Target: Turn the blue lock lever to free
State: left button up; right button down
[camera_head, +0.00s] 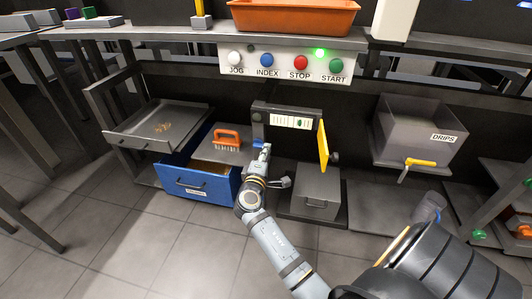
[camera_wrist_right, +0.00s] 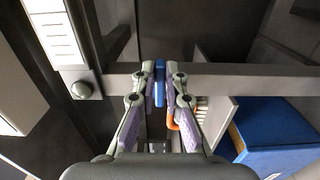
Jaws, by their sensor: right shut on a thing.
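The blue lock lever (camera_head: 257,142) is a small blue piece at the lower left of the dark frame (camera_head: 257,122) under the button panel, mostly hidden by my gripper in the head view. In the right wrist view the lever (camera_wrist_right: 159,84) stands upright in the picture between the fingertips, across a grey bar (camera_wrist_right: 231,77). My right gripper (camera_head: 264,152) reaches up to it from below. In the wrist view its fingers (camera_wrist_right: 160,76) are closed on the lever from both sides. My left gripper is not in view.
A yellow flap (camera_head: 323,145) stands right of the frame, above a grey box (camera_head: 316,188). A blue drawer (camera_head: 190,184) and an orange-handled brush (camera_head: 227,136) are at left. A drips bin (camera_head: 413,128) with a yellow-handled tap hangs at right. The button panel (camera_head: 284,64) is above.

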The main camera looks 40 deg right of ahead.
aim_at(268, 122)
jog(key=c, duration=1.4)
grip_release()
notch_tip(268, 122, up, 10)
jog(key=shift+f, duration=0.1)
